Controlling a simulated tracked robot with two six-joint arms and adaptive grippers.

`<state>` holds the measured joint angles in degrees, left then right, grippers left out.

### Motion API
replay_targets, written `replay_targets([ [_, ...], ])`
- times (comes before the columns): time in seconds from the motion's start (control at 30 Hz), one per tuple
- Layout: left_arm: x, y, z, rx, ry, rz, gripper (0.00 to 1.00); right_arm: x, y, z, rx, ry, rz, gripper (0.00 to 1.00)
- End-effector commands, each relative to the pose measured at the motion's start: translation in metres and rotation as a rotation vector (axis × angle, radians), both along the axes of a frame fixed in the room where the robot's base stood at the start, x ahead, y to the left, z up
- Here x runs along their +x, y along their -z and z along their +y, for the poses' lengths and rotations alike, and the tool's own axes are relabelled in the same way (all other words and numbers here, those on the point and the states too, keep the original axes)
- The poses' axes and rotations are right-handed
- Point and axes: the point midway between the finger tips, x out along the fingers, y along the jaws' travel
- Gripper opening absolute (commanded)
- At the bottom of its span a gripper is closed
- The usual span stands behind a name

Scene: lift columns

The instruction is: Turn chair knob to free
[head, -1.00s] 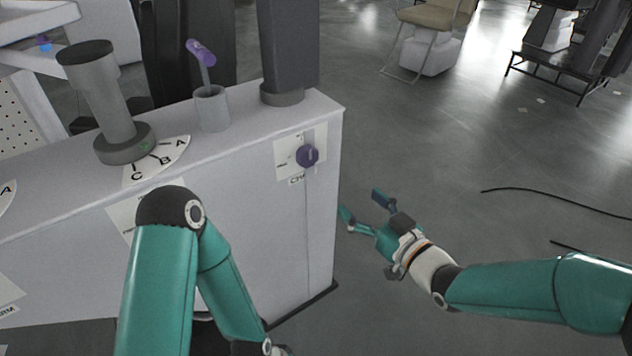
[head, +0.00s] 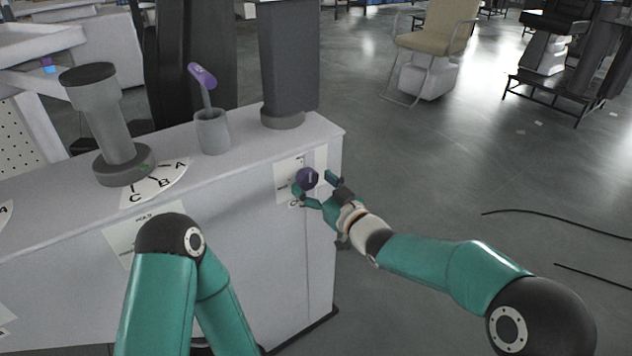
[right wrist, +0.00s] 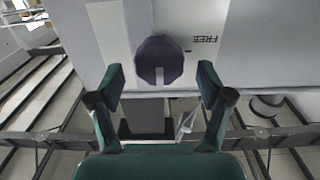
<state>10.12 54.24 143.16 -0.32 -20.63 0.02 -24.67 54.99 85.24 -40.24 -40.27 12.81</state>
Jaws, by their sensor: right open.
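The chair knob (head: 307,179) is a dark purple round knob with a pale pointer line, on a white label plate on the front of the grey cabinet. It also shows in the right wrist view (right wrist: 159,62), with the word FREE printed to its right and its pale line upright in the picture. My right gripper (head: 318,188) is open at the knob; in the right wrist view its two fingertips (right wrist: 161,78) stand apart on either side, just short of the knob, with a gap on each side. My left arm is at the lower left; its gripper is out of view.
The grey cabinet (head: 240,215) carries a dark column handle (head: 110,130) over an A, B, C dial (head: 160,178), and a purple-tipped lever (head: 204,80). A beige chair (head: 440,30) stands far back. Black cables (head: 560,225) lie on the open floor at right.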

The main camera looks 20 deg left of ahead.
Motion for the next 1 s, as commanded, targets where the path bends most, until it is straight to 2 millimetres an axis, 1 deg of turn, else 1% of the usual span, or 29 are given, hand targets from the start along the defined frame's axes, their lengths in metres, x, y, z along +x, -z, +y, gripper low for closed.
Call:
replay_targets([
  [0.03,0.000,0.000,0.000,0.000,0.000,0.000,0.40,0.003,0.000,0.005,0.001,0.000,-0.001,0.79],
  [0.2,0.000,0.000,0.000,0.000,0.000,0.000,0.40,0.010,0.000,0.013,0.000,0.000,0.000,0.79],
  [0.53,0.000,0.000,0.000,0.000,0.000,0.000,0.40,0.011,0.000,0.014,0.000,0.000,0.000,0.79],
  [0.87,0.000,0.000,0.000,0.000,0.000,0.000,0.40,0.011,0.000,0.014,0.000,0.001,0.000,0.24],
  [0.9,0.000,-0.001,0.001,0.000,-0.004,-0.001,0.40,0.013,-0.001,-0.005,-0.001,0.006,0.001,0.21],
  [0.93,0.000,0.000,0.000,0.000,-0.002,0.001,0.40,0.012,0.000,0.001,0.000,0.004,0.000,0.21],
  [1.0,0.000,0.001,0.000,0.000,0.000,-0.001,0.40,0.012,0.001,0.006,-0.003,0.006,-0.001,0.21],
])
